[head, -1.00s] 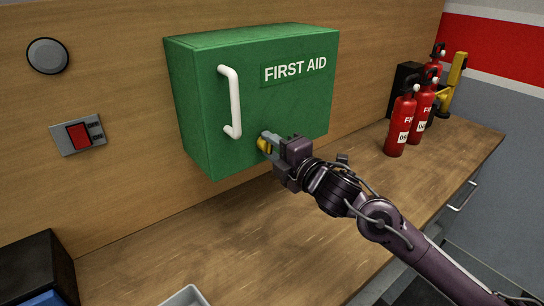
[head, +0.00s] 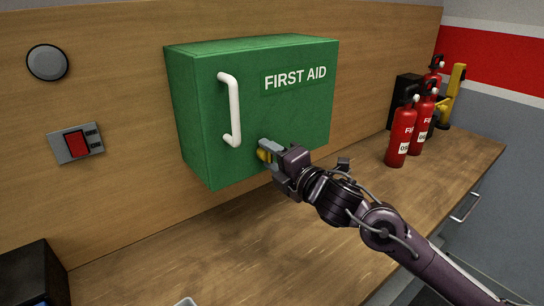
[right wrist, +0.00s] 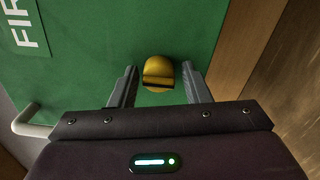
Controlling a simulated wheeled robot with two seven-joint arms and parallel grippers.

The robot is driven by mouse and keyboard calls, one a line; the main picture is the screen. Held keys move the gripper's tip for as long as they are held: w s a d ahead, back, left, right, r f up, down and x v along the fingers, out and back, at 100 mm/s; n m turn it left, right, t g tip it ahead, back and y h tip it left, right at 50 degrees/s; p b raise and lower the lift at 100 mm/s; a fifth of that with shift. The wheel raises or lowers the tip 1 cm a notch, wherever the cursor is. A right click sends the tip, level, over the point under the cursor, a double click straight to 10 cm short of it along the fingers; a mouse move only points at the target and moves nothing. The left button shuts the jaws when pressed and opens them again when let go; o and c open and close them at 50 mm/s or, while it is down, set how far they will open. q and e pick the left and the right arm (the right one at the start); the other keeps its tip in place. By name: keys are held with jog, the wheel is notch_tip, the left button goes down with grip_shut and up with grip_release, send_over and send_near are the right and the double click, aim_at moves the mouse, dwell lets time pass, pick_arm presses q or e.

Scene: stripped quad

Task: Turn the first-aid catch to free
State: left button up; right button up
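The green first-aid box (head: 290,115) hangs on the wooden wall, with a white handle (head: 233,108) on its door. The catch is a round yellow knob (head: 263,156) low on the door, partly hidden by my right gripper (head: 267,150). In the right wrist view, the catch (right wrist: 158,71) has a raised bar lying across the picture. My right gripper (right wrist: 158,86) is open, with one finger on each side of the catch. Small gaps show between fingers and knob. My left gripper is not in view.
Several red fire extinguishers (head: 402,136) stand at the right on the wooden worktop (head: 235,245). A red switch (head: 77,143) and a round grey disc (head: 47,62) are on the wall at left. A black box (head: 35,275) sits front left. The worktop below the box is mostly clear.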

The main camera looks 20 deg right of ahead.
jog(key=shift+o, duration=0.6)
jog(key=shift+s+d, duration=0.1)
jog(key=shift+s, duration=0.1)
jog(key=b+v, duration=0.2)
jog(key=v, duration=0.5)
jog(key=shift+s, duration=0.15)
jog(key=shift+r, duration=0.1)
